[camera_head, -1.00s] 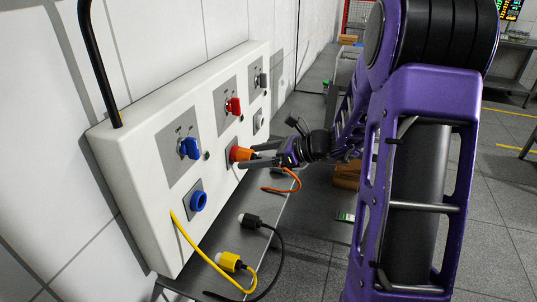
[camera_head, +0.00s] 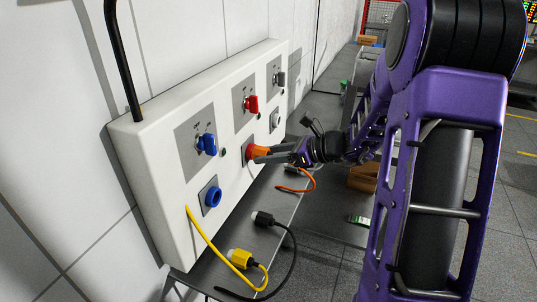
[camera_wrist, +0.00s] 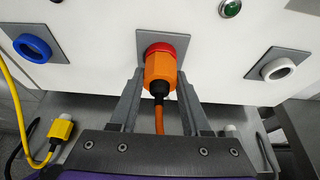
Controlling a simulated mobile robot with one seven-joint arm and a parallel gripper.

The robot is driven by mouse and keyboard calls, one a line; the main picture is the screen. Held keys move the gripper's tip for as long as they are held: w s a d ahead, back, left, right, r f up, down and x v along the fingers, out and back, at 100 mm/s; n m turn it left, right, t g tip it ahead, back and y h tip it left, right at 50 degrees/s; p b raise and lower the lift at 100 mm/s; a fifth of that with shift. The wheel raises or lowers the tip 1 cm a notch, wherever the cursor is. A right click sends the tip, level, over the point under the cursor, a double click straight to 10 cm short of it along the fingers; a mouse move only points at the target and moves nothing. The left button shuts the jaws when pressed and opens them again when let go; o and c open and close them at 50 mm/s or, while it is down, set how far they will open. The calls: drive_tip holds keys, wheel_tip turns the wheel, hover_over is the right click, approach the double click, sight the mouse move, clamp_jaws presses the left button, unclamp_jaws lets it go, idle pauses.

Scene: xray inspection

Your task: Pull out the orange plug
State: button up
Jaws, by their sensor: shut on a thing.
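The orange plug (camera_wrist: 158,75) sits in the red socket (camera_wrist: 164,47) on the white panel, and its orange cable hangs down from its back. The plug also shows in the head view (camera_head: 261,150), partly covered by my fingers. My gripper (camera_wrist: 160,82) is shut on the orange plug, with one finger along each side of it. The gripper also shows in the head view (camera_head: 262,154), reaching in from the right. The plug looks fully against the socket.
The white panel (camera_head: 168,185) also carries a blue socket (camera_head: 212,197), a grey socket (camera_wrist: 278,68), and blue (camera_head: 206,144), red (camera_head: 251,104) and grey switches. A yellow plug (camera_head: 241,258) and a black plug (camera_head: 263,218) lie on the grey shelf below.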

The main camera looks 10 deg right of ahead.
clamp_jaws()
drive_tip(key=shift+s+d, duration=0.2)
drive_tip(key=shift+d, duration=0.05)
idle(0.3)
drive_tip(key=shift+s+d+p, duration=0.2)
drive_tip(key=shift+s+d, duration=0.6)
drive_tip(key=shift+d, duration=0.3)
drive_tip(key=shift+s+d+p, duration=0.2)
drive_tip(key=shift+s+d, duration=0.55)
drive_tip(key=shift+d, duration=0.3)
